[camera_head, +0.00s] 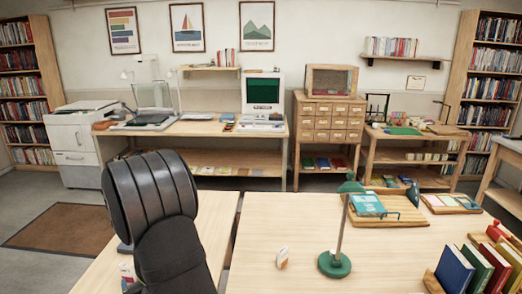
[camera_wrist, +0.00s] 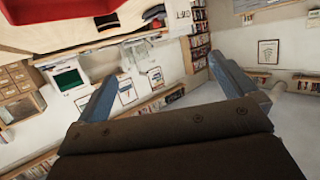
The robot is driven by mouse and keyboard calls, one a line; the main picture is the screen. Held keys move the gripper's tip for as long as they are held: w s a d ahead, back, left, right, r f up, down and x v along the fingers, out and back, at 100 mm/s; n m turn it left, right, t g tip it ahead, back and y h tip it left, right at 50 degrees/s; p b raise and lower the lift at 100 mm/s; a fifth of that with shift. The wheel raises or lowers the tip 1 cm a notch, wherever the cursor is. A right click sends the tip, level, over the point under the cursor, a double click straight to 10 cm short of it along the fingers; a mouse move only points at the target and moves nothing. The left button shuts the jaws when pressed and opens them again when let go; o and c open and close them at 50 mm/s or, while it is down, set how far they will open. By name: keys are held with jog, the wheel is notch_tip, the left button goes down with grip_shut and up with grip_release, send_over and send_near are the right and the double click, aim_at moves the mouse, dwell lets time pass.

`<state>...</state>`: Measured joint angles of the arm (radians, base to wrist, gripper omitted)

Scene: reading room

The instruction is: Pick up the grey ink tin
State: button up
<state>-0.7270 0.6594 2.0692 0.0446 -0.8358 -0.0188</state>
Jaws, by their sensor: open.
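I cannot make out a grey ink tin in either view. My gripper (camera_wrist: 162,68) shows in the wrist view with its two blue-grey fingers spread wide and nothing between them. It faces the room's walls and shelves, in a picture that is turned over. In the head view my dark arm stands over the left table and hides part of it; my gripper's fingers do not show there. A small whitish object (camera_head: 282,258) stands on the right table, too small to name.
A green lamp (camera_head: 334,265) rises from the right table (camera_head: 270,220). Upright books (camera_head: 455,268) stand at its right front. A wooden tray (camera_head: 395,216) with a blue book lies behind the lamp. A small white and red item (camera_head: 127,273) is beside my arm. The right table's left part is mostly clear.

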dwell(0.4)
jog(key=shift+c, duration=0.7)
